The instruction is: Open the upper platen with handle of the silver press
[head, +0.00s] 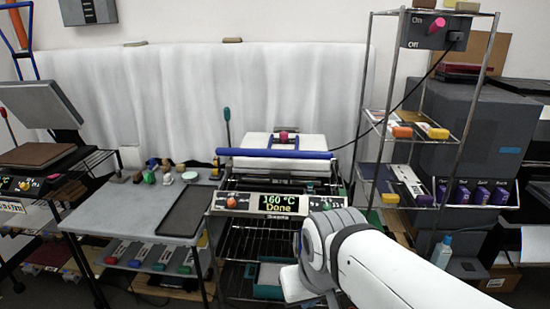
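The silver press (284,204) stands on a wire rack in the middle of the head view. Its front panel reads "160 °C Done" and has an orange knob. The pale upper platen (285,142) appears lowered, lying flat on the press. A blue bar handle (273,154) runs across its front. My white and grey arm reaches in from the lower right, below and in front of the press. It appears apart from the handle. My gripper's fingers do not show.
Left of the press, a grey table holds a dark tray (188,211) and several small coloured objects. Another press with a raised lid (40,104) stands at far left. A wire shelf (409,138) with a hanging cable stands at right.

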